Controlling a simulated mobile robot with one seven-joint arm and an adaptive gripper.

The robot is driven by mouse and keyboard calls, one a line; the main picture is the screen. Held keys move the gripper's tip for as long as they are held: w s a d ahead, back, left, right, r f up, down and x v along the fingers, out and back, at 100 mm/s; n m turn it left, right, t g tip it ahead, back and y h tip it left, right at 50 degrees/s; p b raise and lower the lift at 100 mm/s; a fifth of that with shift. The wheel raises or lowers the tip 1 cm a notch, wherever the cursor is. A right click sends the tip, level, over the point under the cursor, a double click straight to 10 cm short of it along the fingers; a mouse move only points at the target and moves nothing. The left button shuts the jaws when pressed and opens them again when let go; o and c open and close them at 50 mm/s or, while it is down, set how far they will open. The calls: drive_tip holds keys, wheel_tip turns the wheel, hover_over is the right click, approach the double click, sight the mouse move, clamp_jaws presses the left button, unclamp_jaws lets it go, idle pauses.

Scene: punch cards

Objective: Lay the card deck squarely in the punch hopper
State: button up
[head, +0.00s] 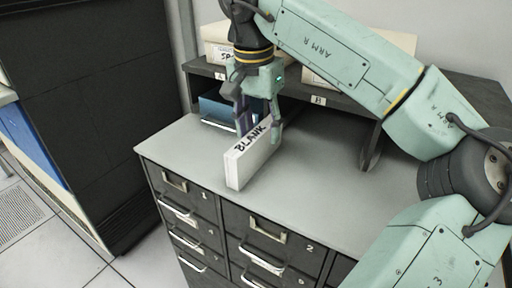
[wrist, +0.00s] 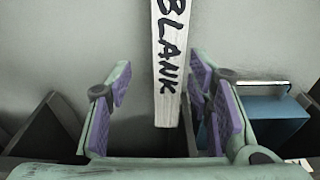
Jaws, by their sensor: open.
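The card deck (head: 250,156) is a white block marked BLANK, standing on its long edge on the grey cabinet top. In the wrist view the deck (wrist: 170,62) runs from the top edge down to between the fingers. My gripper (head: 258,130) is open at the deck's far end, pointing down. In the wrist view my gripper (wrist: 161,80) has one purple-padded finger on each side of the deck. The left finger has a clear gap; the right finger is closer, and I cannot tell whether it touches. I cannot pick out the punch hopper in either view.
A blue box (head: 217,110) sits under a dark shelf (head: 290,88) behind the gripper; it also shows in the wrist view (wrist: 272,112). Pale boxes (head: 218,50) stand on the shelf. The cabinet top (head: 310,200) is clear right of the deck. A dark cabinet stands left.

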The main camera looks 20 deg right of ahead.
sight(257, 145)
drive_tip(key=shift+w+a+f+p, duration=0.1)
drive_tip(key=shift+w+f+p, duration=0.1)
drive_tip(key=shift+f, duration=0.7)
drive_tip(key=shift+w+d+f+p, duration=0.1)
drive_tip(key=shift+f+p, duration=0.15)
drive_tip(key=shift+f, duration=0.6)
drive_tip(key=shift+w+a+f+p, duration=0.1)
drive_tip(key=shift+f+p, duration=0.1)
drive_tip(key=shift+f, duration=0.7)
clamp_jaws()
